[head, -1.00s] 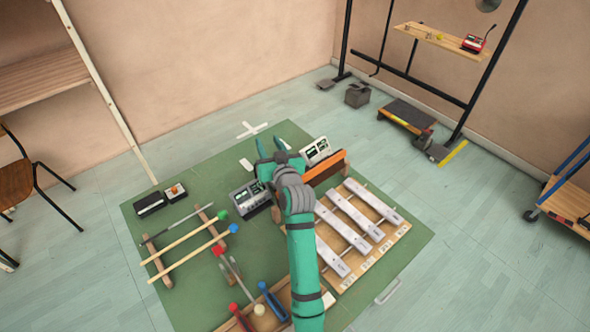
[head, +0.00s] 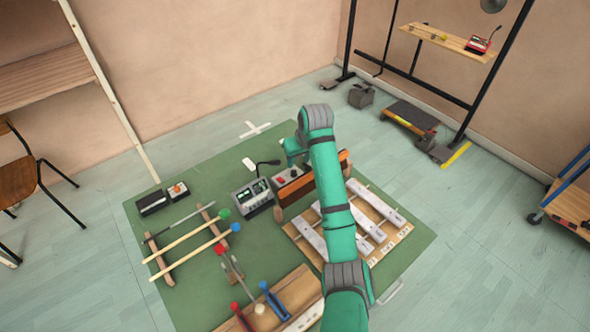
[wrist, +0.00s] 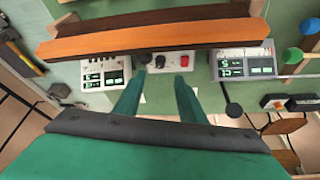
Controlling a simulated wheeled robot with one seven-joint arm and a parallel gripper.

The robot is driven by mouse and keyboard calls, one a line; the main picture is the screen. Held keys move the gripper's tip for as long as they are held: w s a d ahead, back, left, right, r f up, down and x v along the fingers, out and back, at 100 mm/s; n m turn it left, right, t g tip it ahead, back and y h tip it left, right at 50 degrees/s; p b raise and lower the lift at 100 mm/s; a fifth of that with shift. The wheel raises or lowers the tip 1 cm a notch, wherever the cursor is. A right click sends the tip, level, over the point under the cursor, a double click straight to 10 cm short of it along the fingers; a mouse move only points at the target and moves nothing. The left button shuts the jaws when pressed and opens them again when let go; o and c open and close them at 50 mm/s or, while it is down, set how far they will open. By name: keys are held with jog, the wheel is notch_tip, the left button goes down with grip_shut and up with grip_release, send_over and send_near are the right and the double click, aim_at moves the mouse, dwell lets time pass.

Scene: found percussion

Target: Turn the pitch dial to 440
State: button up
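A small pale control box (wrist: 172,62) with dark knobs and a red switch lies ahead of my gripper in the wrist view. It also shows in the head view (head: 288,177), partly behind the orange-brown bar. A dark knob (wrist: 160,61) sits on its face; I cannot read its marks, nor tell whether it is the pitch dial. My gripper (wrist: 161,80) is open, its two green fingers apart with nothing between them, reaching toward the box. I cannot tell whether they touch it. The head view shows the hand only partly, beside the bar.
Display units stand left (wrist: 104,72) and right (wrist: 243,65) of the box; their digits are not legible. The long orange-brown bar (wrist: 150,38) crosses close by in the wrist view. A metal-bar instrument (head: 387,207) and mallets (head: 190,236) lie on the green mat (head: 205,310).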

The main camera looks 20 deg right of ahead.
aim_at(294, 171)
jog(key=x, duration=0.9)
jog(key=shift+w, duration=0.1)
grip_shut()
